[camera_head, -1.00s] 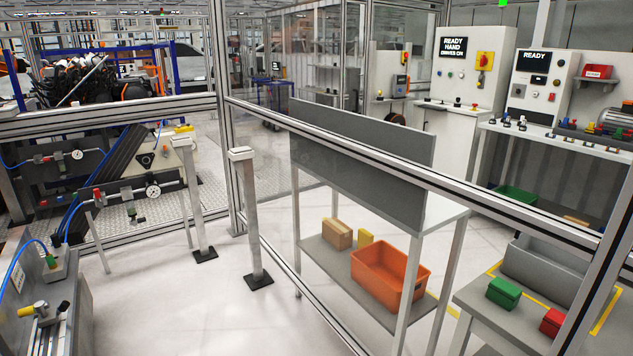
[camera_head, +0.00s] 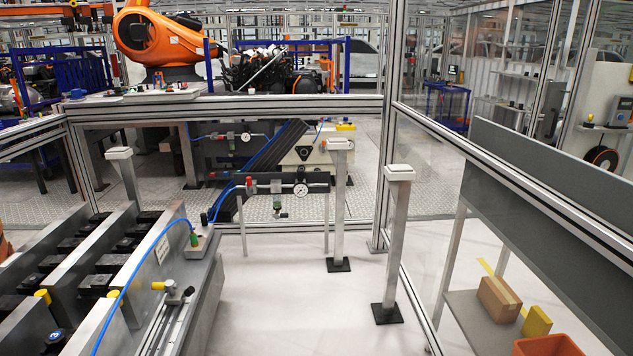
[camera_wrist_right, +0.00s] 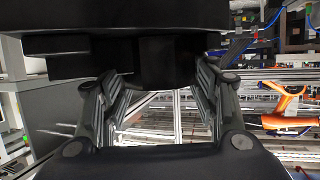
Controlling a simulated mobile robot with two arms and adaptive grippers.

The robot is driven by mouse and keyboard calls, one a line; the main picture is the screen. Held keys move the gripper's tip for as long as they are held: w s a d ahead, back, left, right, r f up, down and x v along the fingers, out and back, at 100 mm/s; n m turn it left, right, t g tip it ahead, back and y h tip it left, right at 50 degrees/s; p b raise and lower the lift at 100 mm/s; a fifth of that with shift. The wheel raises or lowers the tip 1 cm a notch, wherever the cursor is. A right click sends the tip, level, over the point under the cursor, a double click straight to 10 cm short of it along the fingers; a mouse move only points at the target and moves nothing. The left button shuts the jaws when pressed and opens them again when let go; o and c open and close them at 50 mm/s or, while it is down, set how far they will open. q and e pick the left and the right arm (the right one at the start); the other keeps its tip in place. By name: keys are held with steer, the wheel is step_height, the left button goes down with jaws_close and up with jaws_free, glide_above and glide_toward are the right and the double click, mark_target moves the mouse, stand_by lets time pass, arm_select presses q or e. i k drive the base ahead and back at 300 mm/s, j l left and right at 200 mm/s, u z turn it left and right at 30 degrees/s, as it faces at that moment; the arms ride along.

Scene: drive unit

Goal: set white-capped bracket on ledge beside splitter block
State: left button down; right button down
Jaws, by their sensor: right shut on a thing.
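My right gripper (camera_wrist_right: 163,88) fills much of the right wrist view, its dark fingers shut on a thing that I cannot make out. I cannot pick out the white-capped bracket for certain. My left gripper is not in view.
White-topped posts stand on the floor, one centre (camera_head: 338,205) and one right of it (camera_head: 394,240). A framed fence (camera_head: 240,108) crosses behind. A shelf at the right holds a cardboard box (camera_head: 498,299) and an orange bin (camera_head: 548,346). The floor between unit and posts is clear.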

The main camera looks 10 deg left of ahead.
mark_target(189, 272)
steer(key=i+u, duration=0.3)
steer(key=i, duration=0.25)
steer(key=i+u, duration=0.25)
steer(key=i, duration=0.3)
steer(key=i+u, duration=0.4)
steer(key=i, duration=0.15)
steer(key=i+l+u, duration=0.25)
steer(key=i+u, duration=0.2)
steer(key=i, duration=0.1)
